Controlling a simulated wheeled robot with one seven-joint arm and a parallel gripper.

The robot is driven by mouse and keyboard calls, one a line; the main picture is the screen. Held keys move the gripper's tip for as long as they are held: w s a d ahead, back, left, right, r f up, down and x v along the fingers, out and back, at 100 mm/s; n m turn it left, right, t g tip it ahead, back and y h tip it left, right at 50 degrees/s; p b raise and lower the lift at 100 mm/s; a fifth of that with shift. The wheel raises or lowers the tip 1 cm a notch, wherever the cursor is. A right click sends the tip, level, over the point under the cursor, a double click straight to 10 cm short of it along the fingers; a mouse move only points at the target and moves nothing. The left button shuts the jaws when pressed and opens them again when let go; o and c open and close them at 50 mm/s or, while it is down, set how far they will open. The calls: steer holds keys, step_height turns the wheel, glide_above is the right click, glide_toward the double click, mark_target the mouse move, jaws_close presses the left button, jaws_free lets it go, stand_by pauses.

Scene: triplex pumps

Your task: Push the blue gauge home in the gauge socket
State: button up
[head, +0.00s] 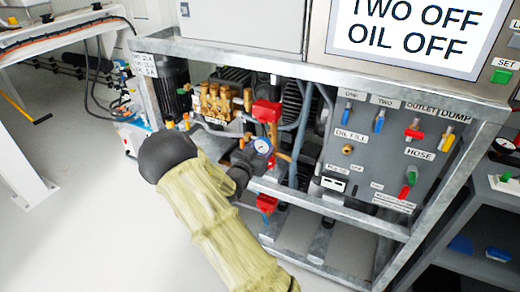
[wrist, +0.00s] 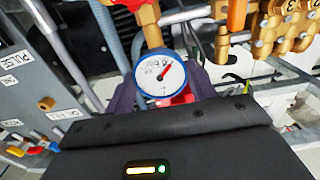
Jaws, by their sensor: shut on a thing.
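The blue gauge (head: 262,146) has a blue rim, a white dial and a red needle. In the wrist view the gauge (wrist: 160,75) faces the camera between the dark fingers of my gripper (wrist: 160,90), which is shut on it. In the head view my gripper (head: 245,165) is at the front of the pump frame, below a red part on the brass pipework. In the wrist view a brass fitting (wrist: 151,28) runs from the top of the gauge towards a red part. I cannot tell where the gauge socket begins or how deep the gauge sits.
Brass pump fittings (head: 214,103) stand left of the gauge, and grey hoses run behind it. A labelled panel (head: 375,150) with coloured valve handles is to the right. A red valve part (head: 267,203) sits below. The metal frame (head: 440,190) surrounds all this.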

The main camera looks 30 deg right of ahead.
steer(key=shift+x, duration=1.15)
stand_by(1.2)
steer(key=o, duration=1.4)
steer(key=shift+c, duration=0.2)
steer(key=p+v, duration=0.2)
steer(key=v, duration=1.5)
steer(key=shift+s+a, duration=0.1)
steer(key=shift+s, duration=0.05)
